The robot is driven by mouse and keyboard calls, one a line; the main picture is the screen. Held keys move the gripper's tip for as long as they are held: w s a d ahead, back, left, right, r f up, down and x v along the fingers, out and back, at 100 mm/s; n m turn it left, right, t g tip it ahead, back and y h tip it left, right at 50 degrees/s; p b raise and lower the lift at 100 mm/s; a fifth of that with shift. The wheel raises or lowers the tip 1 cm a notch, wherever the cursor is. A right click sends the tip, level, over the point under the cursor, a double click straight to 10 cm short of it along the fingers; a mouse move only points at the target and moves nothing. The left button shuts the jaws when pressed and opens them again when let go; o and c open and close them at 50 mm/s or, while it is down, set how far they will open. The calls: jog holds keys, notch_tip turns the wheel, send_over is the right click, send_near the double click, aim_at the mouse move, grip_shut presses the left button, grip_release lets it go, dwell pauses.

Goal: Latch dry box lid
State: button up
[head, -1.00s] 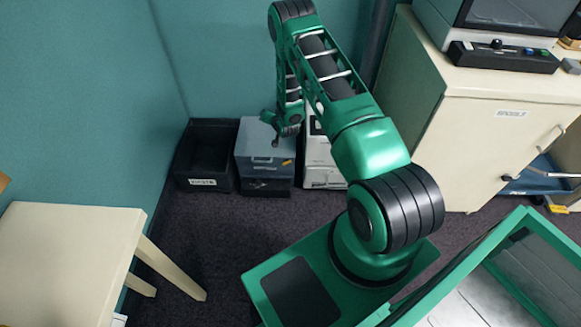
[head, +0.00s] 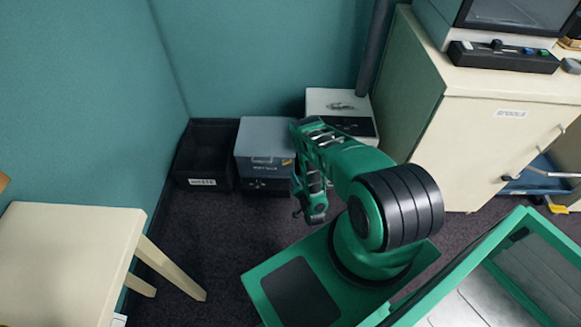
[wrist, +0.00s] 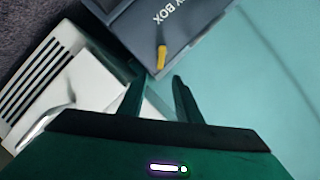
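The lid lies on top. A small yellow latch (head: 287,162) shows at its front right; the wrist view also shows this latch (wrist: 162,57) beside the box's lettering (wrist: 188,28). My gripper (head: 298,213) is in front of the box and to its right, apart from it. In the wrist view my gripper (wrist: 158,82) is open, with nothing between its fingers, and the latch lies beyond the fingertips. Whether the latch is fastened I cannot tell.
A black open bin (head: 205,157) stands left of the box. A white device (head: 342,103) stands close on its right, partly behind my arm. A cream table (head: 68,250) is at left and a cream cabinet (head: 480,150) at right.

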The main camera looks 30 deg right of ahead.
aim_at(287, 162)
jog(key=x, duration=1)
jog(key=shift+w, duration=0.3)
